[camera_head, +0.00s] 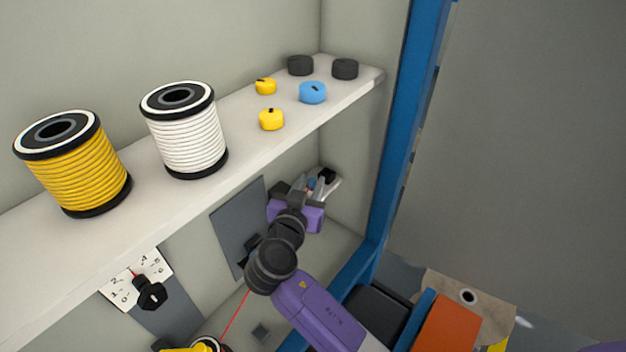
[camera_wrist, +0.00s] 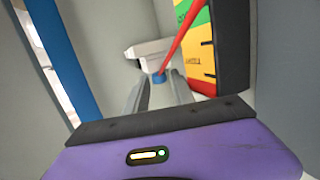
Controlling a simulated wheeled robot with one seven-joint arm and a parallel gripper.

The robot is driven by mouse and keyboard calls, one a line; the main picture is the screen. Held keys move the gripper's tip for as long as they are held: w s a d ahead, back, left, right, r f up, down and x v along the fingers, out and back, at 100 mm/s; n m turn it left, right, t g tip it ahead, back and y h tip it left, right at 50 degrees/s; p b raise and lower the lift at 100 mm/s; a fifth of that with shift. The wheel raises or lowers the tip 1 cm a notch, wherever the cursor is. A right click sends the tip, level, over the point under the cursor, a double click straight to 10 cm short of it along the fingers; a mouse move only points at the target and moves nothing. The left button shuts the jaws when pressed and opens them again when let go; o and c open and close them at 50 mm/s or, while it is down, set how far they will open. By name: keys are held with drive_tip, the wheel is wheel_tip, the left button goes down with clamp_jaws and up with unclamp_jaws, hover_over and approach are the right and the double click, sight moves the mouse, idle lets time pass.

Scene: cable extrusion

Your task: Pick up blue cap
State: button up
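A round blue cap (camera_head: 312,92) with a dark mark on top sits on the white shelf (camera_head: 235,165), near its right end. My gripper (camera_head: 326,184) is well below the shelf, close to the back wall, and apart from the cap. In the wrist view my gripper's fingers (camera_wrist: 158,86) are spread, with a gap between them. A small blue piece (camera_wrist: 158,78) with a red strand or rod (camera_wrist: 185,36) shows at or beyond the fingertips. I cannot tell exactly what it is. The shelf cap is not clearly identifiable in the wrist view.
Two yellow caps (camera_head: 271,119) and two black caps (camera_head: 345,69) sit near the blue cap. A yellow spool (camera_head: 75,165) and a white spool (camera_head: 187,132) stand farther left on the shelf. A blue post (camera_head: 405,125) rises at the right. A multicoloured panel (camera_wrist: 197,45) is near my gripper.

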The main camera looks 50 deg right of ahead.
clamp_jaws()
drive_tip(key=shift+r, duration=0.1)
wheel_tip(320, 180, up, 10)
drive_tip(key=b, duration=0.1)
drive_tip(key=shift+b, duration=0.35)
